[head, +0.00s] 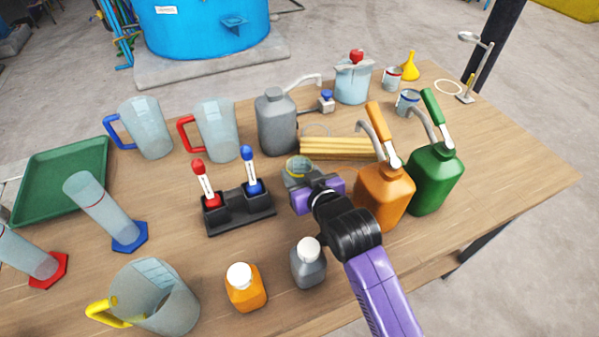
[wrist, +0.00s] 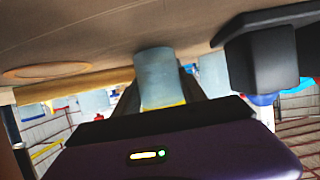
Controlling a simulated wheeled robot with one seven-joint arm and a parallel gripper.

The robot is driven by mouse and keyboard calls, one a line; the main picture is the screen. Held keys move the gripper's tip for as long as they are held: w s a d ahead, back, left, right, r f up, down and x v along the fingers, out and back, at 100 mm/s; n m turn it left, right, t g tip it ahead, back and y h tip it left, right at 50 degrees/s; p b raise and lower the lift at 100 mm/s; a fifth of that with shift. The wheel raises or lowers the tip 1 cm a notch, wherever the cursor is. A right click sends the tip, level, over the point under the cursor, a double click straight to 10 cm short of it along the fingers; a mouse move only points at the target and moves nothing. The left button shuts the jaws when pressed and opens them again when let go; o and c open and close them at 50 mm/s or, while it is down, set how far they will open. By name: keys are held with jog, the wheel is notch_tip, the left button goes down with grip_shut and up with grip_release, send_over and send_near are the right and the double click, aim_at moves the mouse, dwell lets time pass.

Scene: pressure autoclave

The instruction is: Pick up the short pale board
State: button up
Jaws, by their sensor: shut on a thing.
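Pale wooden boards (head: 345,148) lie side by side on the table, behind and right of my gripper; I cannot tell which is the short one. A tan strip in the wrist view (wrist: 85,84) looks like a board edge. My gripper (head: 303,184) is low over the table, in front of the boards and apart from them. It is shut on a small clear cup with a yellow band (head: 299,166). The cup stands between the dark fingers in the wrist view (wrist: 160,75). The fingertips are partly hidden in the head view.
A black rack (head: 240,212) with red and blue droppers stands close left. The orange jug (head: 384,196) and green jug (head: 436,178) stand right, and a grey jug (head: 276,122) behind. A grey bottle (head: 308,264) and orange bottle (head: 244,288) stand in front.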

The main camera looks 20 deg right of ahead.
jog(key=shift+f, duration=0.15)
jog(key=o, duration=1.3)
jog(key=shift+o, duration=0.2)
